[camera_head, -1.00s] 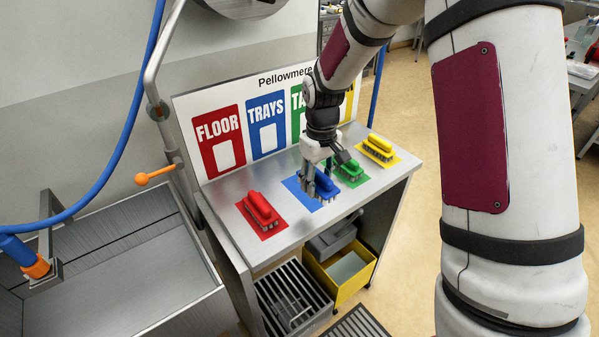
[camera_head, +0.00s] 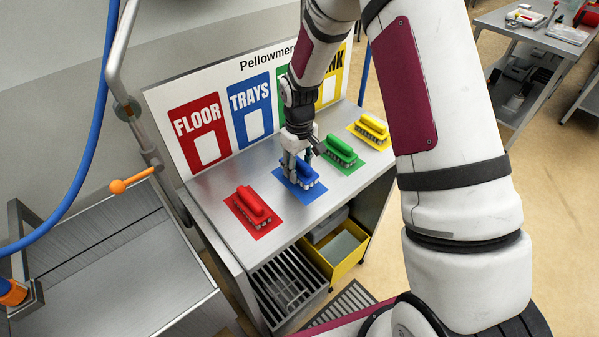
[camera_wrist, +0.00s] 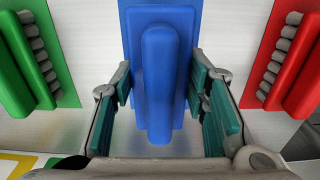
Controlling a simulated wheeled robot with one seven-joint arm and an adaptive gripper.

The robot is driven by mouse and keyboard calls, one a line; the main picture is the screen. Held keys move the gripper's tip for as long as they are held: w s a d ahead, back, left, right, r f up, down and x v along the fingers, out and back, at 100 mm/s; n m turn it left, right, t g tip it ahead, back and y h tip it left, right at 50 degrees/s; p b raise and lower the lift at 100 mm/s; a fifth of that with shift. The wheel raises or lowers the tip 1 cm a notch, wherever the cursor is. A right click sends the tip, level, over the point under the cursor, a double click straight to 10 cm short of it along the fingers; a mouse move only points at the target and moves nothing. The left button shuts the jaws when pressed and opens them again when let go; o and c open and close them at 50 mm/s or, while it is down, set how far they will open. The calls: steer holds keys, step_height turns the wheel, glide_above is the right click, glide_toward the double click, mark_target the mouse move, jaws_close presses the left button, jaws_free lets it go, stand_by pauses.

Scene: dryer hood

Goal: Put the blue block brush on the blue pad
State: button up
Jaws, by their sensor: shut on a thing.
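The blue block brush (camera_head: 306,174) is between the fingers of my gripper (camera_head: 293,165), which is shut on it. The blue pad (camera_head: 304,196) shows on the steel table under and around the brush. In the wrist view the brush handle (camera_wrist: 158,85) runs upright in the picture between the green-faced fingers (camera_wrist: 165,90). The blue pad (camera_wrist: 196,15) lies behind it there, and the handle's near end reaches past the pad's lower edge. I cannot tell whether the bristles touch the pad.
A red brush (camera_head: 253,204) on a red pad is to the left. A green brush (camera_head: 341,152) and a yellow brush (camera_head: 371,128) lie on their pads to the right. The label board (camera_head: 182,92) stands behind. A steel basin (camera_head: 120,250) is at left.

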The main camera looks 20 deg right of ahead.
mark_target(299, 160)
steer(key=shift+f, duration=1.25)
steer(key=shift+f, duration=0.1)
steer(key=o, duration=1.3)
step_height(299, 160, up, 12)
steer(key=shift+r+b, duration=0.1)
steer(key=shift+b, duration=0.85)
steer(key=s+r+m+t, duration=0.1)
steer(key=s+r, duration=0.3)
steer(key=r, duration=0.5)
steer(key=s+r+m+t, duration=0.1)
steer(key=s+r, duration=0.3)
steer(key=s, duration=0.3)
steer(key=s+r+m+t, duration=0.1)
steer(key=s+r+t, duration=0.1)
steer(key=s+r, duration=0.2)
steer(key=s+d+r+m+t, duration=0.1)
steer(key=s+r, duration=0.3)
steer(key=s, duration=0.6)
steer(key=shift+s+r+m+t, duration=0.25)
steer(key=shift+r+m+t, duration=0.05)
steer(key=shift+r, duration=0.05)
